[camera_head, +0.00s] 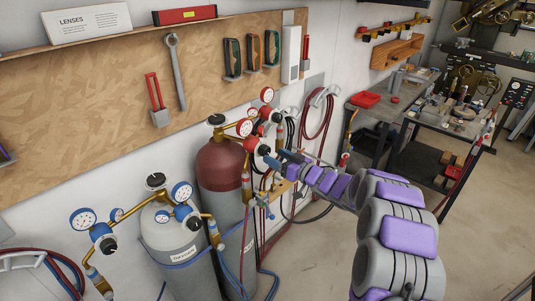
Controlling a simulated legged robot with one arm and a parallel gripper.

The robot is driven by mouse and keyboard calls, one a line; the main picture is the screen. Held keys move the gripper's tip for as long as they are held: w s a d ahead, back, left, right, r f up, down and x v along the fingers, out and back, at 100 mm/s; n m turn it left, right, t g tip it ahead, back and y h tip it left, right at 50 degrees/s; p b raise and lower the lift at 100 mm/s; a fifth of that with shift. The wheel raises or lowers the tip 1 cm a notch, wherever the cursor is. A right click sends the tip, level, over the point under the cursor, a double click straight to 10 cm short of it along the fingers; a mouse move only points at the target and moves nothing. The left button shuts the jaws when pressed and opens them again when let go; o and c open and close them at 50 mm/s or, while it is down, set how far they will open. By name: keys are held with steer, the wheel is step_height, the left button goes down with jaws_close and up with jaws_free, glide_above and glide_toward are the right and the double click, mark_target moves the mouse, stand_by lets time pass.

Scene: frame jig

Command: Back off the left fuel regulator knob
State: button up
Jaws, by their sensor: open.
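A maroon-topped fuel cylinder (220,163) stands by the wall. A cluster of red-rimmed gauges (245,128) and brass fittings sits at its upper right. A dark round knob (263,150) shows low in this cluster, and appears to be the left fuel regulator knob. My gripper (277,159) reaches in from the right at the end of my grey and purple arm. It is open, close beside the knob on its right. The gap and any contact cannot be told from this view. Fittings and hoses behind the gripper are partly hidden.
A grey oxygen cylinder (172,232) with blue-rimmed gauges (83,220) stands at the front left. Red hoses (318,115) hang on the wall behind. A tool board (110,105) covers the wall. A cluttered workbench (450,118) stands at the right, with open floor before it.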

mark_target(268, 153)
steer(key=x, duration=0.5)
steer(key=shift+s+a+f, duration=0.1)
steer(key=shift+s, duration=0.1)
steer(key=shift+w+a, duration=0.1)
steer(key=shift+w, duration=0.1)
steer(key=shift+c, duration=0.3)
steer(key=c, duration=1)
